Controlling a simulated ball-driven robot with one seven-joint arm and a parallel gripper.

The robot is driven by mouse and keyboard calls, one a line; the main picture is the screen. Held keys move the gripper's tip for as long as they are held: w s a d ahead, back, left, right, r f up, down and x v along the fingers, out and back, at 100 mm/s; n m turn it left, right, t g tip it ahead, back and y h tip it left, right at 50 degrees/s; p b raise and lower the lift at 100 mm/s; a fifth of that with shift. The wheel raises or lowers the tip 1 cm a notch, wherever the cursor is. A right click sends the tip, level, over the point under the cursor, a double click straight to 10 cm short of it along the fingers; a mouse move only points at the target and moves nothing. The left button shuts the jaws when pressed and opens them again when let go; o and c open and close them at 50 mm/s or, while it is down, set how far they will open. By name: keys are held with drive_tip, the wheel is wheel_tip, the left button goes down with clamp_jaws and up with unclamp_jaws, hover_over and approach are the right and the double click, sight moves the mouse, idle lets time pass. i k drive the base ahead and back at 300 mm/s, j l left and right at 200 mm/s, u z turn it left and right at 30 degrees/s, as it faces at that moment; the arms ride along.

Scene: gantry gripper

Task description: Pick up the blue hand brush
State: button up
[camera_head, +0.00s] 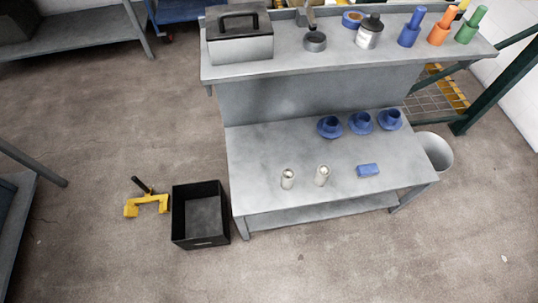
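The blue hand brush (409,36) appears to be the blue upright piece on the upper shelf at the right, with a broad lower part and a narrower handle-like top. It is small in view, so bristles cannot be made out.
Orange (438,35) and green (467,34) pieces of like shape stand right of the brush, a white jar (369,38) left. A grey toolbox (240,47) is farther left. Cups, two small cylinders and a blue block (367,170) occupy the lower table. A black crate (201,241) stands on the floor.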

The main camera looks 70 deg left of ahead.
sight(365, 170)
drive_tip(key=u, duration=1.25)
